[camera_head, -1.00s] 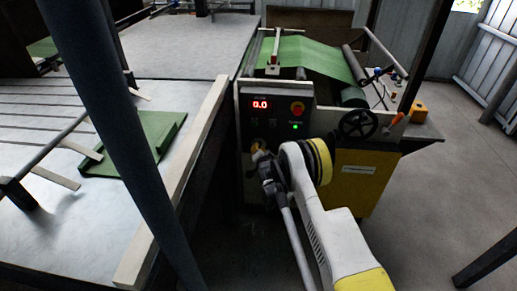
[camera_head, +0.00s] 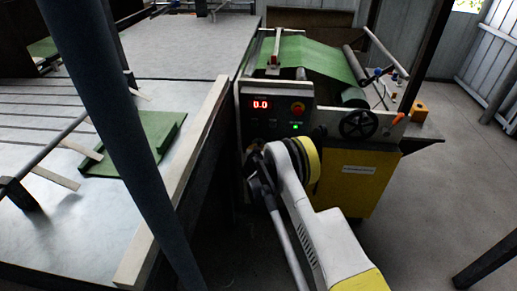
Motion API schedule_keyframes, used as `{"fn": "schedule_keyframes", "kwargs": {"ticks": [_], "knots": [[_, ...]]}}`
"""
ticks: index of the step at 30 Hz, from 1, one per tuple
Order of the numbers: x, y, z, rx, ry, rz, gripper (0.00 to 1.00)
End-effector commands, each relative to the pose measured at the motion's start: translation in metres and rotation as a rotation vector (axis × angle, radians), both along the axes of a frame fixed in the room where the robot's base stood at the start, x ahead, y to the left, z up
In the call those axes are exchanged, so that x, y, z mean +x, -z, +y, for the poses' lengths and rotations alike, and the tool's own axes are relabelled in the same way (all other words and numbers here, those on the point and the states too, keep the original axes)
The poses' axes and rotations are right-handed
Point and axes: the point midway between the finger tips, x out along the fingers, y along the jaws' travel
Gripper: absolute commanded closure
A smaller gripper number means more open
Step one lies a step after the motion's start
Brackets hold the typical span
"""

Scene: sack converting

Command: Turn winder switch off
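The winder's control panel (camera_head: 276,109) is a dark box on the machine's front with a lit red display (camera_head: 260,104) that reads 0.0. It carries a red knob on a yellow base (camera_head: 297,108) and a lit green lamp (camera_head: 295,127). My gripper (camera_head: 254,163) is at the panel's lower left, dark and small, partly covered by my white and yellow wrist. I cannot tell if it touches anything. The panel's lower part is mostly hidden by my arm, so the switch and its position cannot be made out.
A black handwheel (camera_head: 358,124) and an orange lever (camera_head: 398,118) are right of the panel. Green sheet (camera_head: 310,55) runs over rollers behind. A table with a pale rail (camera_head: 175,180) lies left, and a dark post (camera_head: 130,130) crosses the view.

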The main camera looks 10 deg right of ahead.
Motion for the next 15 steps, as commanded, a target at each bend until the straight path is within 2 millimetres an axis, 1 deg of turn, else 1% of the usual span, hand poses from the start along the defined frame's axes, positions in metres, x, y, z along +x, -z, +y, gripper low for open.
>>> {"fn": "schedule_keyframes", "kwargs": {"ticks": [7, 15], "knots": [[0.0007, -0.0007, 0.0002, -0.063, -0.001, 0.019, 1.00], [0.0007, -0.0006, -0.0001, -0.075, 0.000, 0.023, 1.00]]}}
